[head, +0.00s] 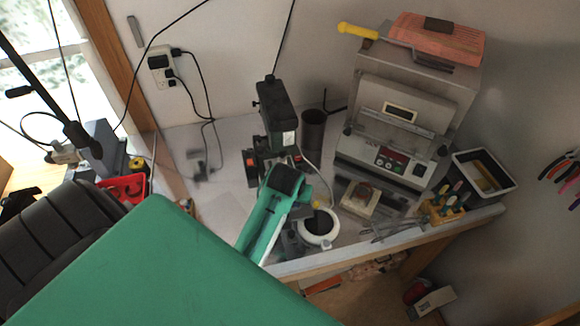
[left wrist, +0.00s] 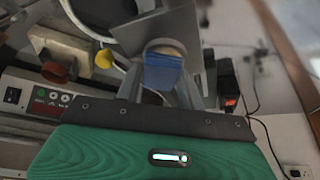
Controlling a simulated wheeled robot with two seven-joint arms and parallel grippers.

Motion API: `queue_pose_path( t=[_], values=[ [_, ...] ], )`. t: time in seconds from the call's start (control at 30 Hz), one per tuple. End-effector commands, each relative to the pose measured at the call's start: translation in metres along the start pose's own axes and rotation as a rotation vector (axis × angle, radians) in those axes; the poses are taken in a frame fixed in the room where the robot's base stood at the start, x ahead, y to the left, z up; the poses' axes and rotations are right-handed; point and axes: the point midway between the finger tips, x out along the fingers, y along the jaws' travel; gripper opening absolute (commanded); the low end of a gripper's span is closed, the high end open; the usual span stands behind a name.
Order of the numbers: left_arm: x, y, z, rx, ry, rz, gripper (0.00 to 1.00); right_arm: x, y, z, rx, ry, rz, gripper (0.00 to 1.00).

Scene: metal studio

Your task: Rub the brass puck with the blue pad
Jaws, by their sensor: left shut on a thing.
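My left gripper (left wrist: 164,62) is shut on the blue pad (left wrist: 163,74), which sits between its two grey fingers in the left wrist view. A tan rounded surface (left wrist: 166,47) shows just past the pad, in front of a grey plate (left wrist: 160,27). I cannot tell whether this is the brass puck or whether the pad touches it. In the head view my green left arm (head: 266,218) reaches down to the bench and hides the pad. No brass puck can be clearly made out there. My right gripper is not in view.
A white round dish (head: 318,228) stands close right of my arm. Black equipment (head: 277,112) stands behind. The bench's left side is clearer.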

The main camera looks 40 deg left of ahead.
Motion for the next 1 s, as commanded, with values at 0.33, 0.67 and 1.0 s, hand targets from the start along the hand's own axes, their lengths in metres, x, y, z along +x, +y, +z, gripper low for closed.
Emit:
queue_pose_path(
  t=[0.33,0.67,1.0],
  values=[
    [0.001,-0.012,0.001,0.000,-0.001,-0.001,0.04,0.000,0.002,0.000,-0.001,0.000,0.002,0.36],
    [0.001,-0.009,0.001,0.001,-0.002,0.001,0.04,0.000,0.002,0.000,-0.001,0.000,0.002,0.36],
    [0.001,-0.001,0.001,0.000,-0.002,0.000,0.04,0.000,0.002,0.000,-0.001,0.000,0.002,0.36]
  ],
)
